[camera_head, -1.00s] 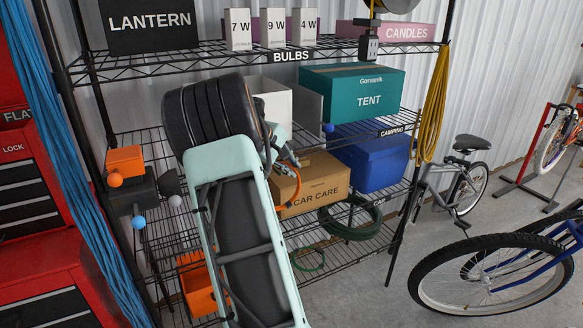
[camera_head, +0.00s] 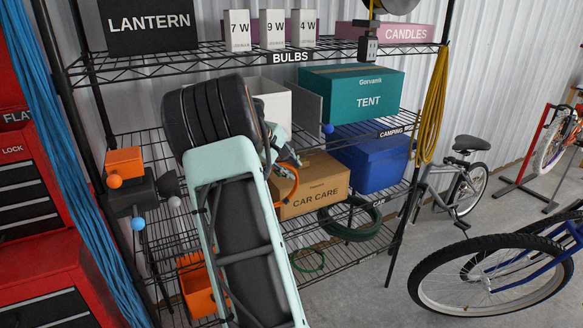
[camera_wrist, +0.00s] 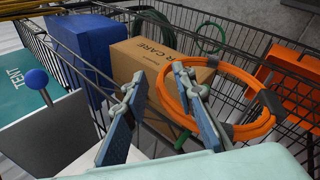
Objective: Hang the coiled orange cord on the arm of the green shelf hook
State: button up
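The coiled orange cord (camera_head: 293,184) shows in front of the CAR CARE box in the head view, partly hidden by my gripper. In the wrist view the cord (camera_wrist: 262,80) is a ring with a dark band on it, passing behind the right finger. My gripper (camera_head: 284,150) has its two fingers (camera_wrist: 162,115) well apart, with a clear gap between them. I cannot tell whether the right finger touches the cord. I make out no green hook; a blue-balled hook (camera_head: 328,128) stands near the TENT box and also shows in the wrist view (camera_wrist: 37,79).
The CAR CARE box (camera_head: 317,187), blue bin (camera_head: 370,160) and TENT box (camera_head: 350,95) crowd the wire shelves. Orange-balled (camera_head: 115,181), blue-balled (camera_head: 138,223) and grey-balled (camera_head: 174,201) hooks are at left. A yellow cord (camera_head: 432,110) hangs on the right post.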

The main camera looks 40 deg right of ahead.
jog(key=shift+s+a+f, duration=0.1)
jog(key=shift+a+f, duration=0.2)
jog(key=shift+f, duration=0.1)
jog(key=v, duration=1.2)
jog(key=shift+d+r, duration=0.25)
jog(key=shift+r, duration=0.1)
